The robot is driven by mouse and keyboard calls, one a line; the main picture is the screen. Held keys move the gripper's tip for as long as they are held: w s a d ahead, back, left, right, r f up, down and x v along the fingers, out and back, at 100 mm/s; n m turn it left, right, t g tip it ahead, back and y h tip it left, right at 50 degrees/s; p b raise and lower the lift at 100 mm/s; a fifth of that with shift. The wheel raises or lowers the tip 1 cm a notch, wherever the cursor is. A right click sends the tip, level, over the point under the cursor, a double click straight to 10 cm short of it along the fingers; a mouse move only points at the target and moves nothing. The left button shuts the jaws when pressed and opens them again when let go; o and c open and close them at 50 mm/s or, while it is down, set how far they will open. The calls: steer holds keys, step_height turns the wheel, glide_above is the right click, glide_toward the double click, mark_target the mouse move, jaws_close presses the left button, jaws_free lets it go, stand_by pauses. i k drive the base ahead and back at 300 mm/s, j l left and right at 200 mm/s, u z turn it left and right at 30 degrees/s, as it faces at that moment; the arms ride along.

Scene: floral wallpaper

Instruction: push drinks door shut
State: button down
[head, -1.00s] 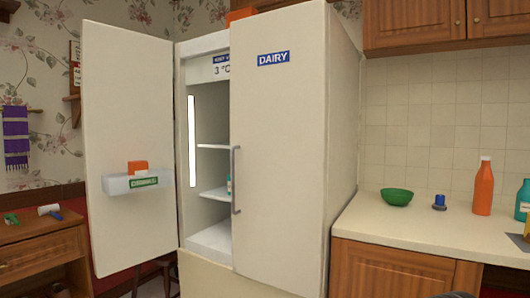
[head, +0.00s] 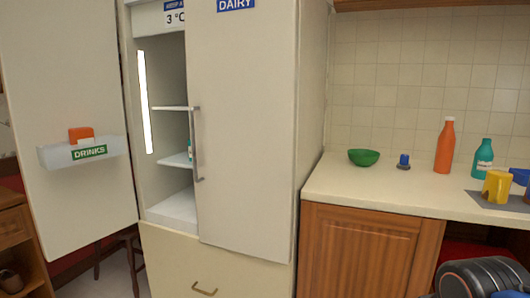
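The drinks door (head: 66,200) is the left door of the white fridge and stands wide open at the left. Its inner side faces me and carries a clear bin (head: 50,157) with a green DRINKS label, holding an orange carton (head: 82,134). The dairy door (head: 245,120) on the right has a grey vertical handle (head: 196,145) and looks closed. My gripper is not clearly visible; a dark rounded part shows at the bottom right corner.
A counter (head: 400,190) to the right of the fridge holds a green bowl (head: 364,157), an orange bottle (head: 445,147), a teal bottle (head: 482,160) and a yellow mug (head: 496,187). A dark wooden stool (head: 120,250) stands behind the open door. A wooden cabinet (head: 14,230) is at the left edge.

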mark_target(60, 65)
steer(key=j+z, duration=0.35)
steer(key=j, duration=0.55)
steer(key=j+z, duration=0.35)
steer(key=j, duration=0.6)
steer(key=k+j, duration=0.1)
steer(key=j, duration=2.2)
steer(key=z, duration=0.05)
